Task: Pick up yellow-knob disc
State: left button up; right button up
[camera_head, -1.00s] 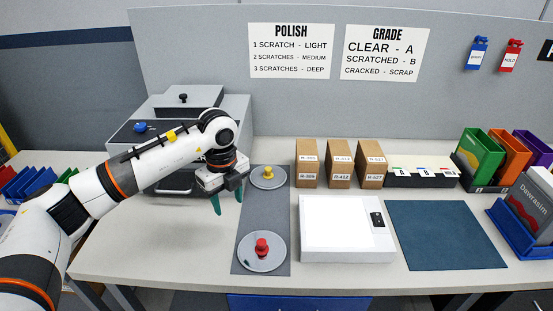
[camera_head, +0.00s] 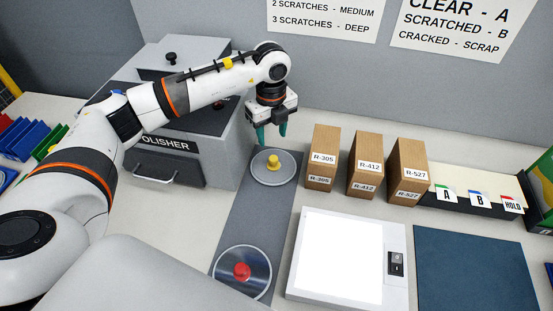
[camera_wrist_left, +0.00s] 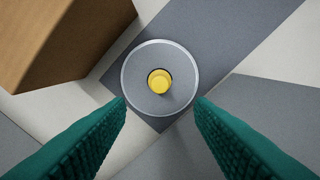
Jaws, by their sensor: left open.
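The yellow-knob disc (camera_head: 272,170) is a round grey plate with an upright yellow knob at its centre. It lies flat on the far end of the dark grey mat (camera_head: 256,211). My left gripper (camera_head: 272,136) points down just behind and above the disc, with its teal fingers apart and empty. In the left wrist view the disc (camera_wrist_left: 160,105) lies ahead of and between the two open fingers (camera_wrist_left: 160,108), with the yellow knob a little beyond the fingertips. The fingers do not appear to touch the disc. My right gripper is not in view.
A red-knob disc (camera_head: 242,273) lies at the mat's near end. The polisher (camera_head: 190,139) stands left of the mat. Several brown boxes (camera_head: 322,156) stand close to the disc's right. A white light panel (camera_head: 343,258) and blue mat (camera_head: 474,268) lie at front right.

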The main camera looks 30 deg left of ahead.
aim_at(273, 158)
pick_arm(q)
notch_tip(273, 158, down, 4)
jog(key=shift+s+r+p, duration=0.1)
jog(key=shift+r+p, duration=0.1)
jog(key=shift+p, duration=0.2)
jog(key=shift+d+f+p, duration=0.1)
jog(key=shift+f+p, duration=0.25)
jog(key=shift+f, duration=0.2)
notch_tip(273, 158, down, 4)
jog(key=shift+d+r+p, duration=0.15)
jog(key=shift+r+p, duration=0.05)
jog(key=shift+p, duration=0.5)
jog(key=shift+f, duration=0.5)
grip_shut()
jog(key=shift+r, duration=0.15)
